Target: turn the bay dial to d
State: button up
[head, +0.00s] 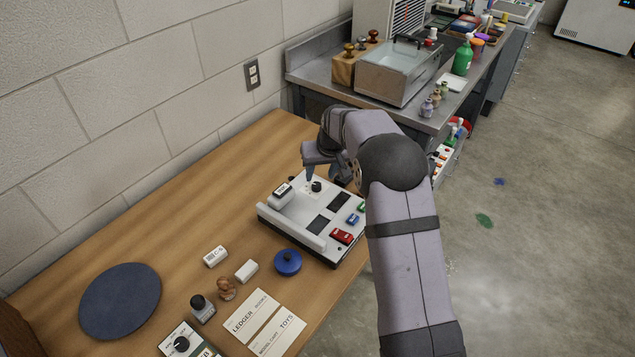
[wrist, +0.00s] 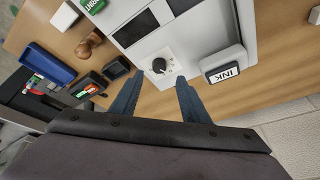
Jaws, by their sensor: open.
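The bay dial (head: 316,186) is a small black knob on a white plate, set in the light grey panel unit (head: 330,253) on the wooden table. In the wrist view the dial (wrist: 159,65) shows a light pointer mark, and small markings ring it, too small to read. My gripper (head: 309,180) is above the unit by the dial. In the wrist view my gripper (wrist: 155,80) is open, its two fingertips apart just short of the dial, with nothing between them. I cannot tell how high the tips are above the plate.
A block labelled INK (wrist: 223,69) stands on the unit to the right of the dial in the wrist view. Dark windows and red, blue and green blocks (head: 342,236) sit on the unit. A blue round tin (head: 288,262), stamps and ledger cards (head: 252,313) lie in front.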

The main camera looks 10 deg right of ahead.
aim_at(317, 185)
jog(key=shift+w+n, duration=0.1)
jog(key=shift+n, duration=0.7)
jog(key=shift+p+x, duration=1)
jog(key=shift+x, duration=2.6)
jog(key=shift+f, duration=0.1)
jog(key=c, duration=1.1)
